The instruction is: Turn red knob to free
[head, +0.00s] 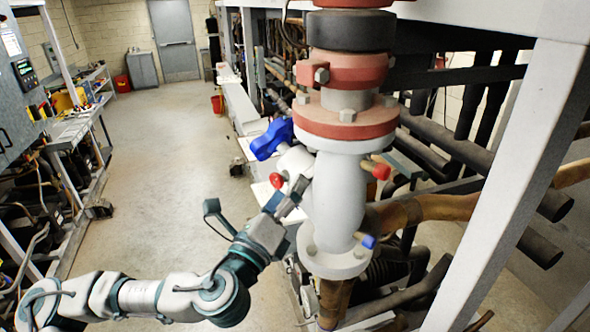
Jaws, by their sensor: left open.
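A small round red knob (277,180) sits on the left side of the white valve body (338,195), below a blue handle (272,138). A second red-capped knob (381,171) sticks out on the right side of the body. I cannot tell from the picture which red one the task means. My left gripper (288,196) is open, just below and right of the left red knob, in front of the valve body. I cannot tell whether a finger touches the knob. My right gripper is not in view.
A blue-capped knob (368,241) is low on the valve's right. Red flanges (345,118) top the valve. A white slanted post (510,160) and dark pipes (450,150) crowd the right. The floor (170,150) to the left is clear.

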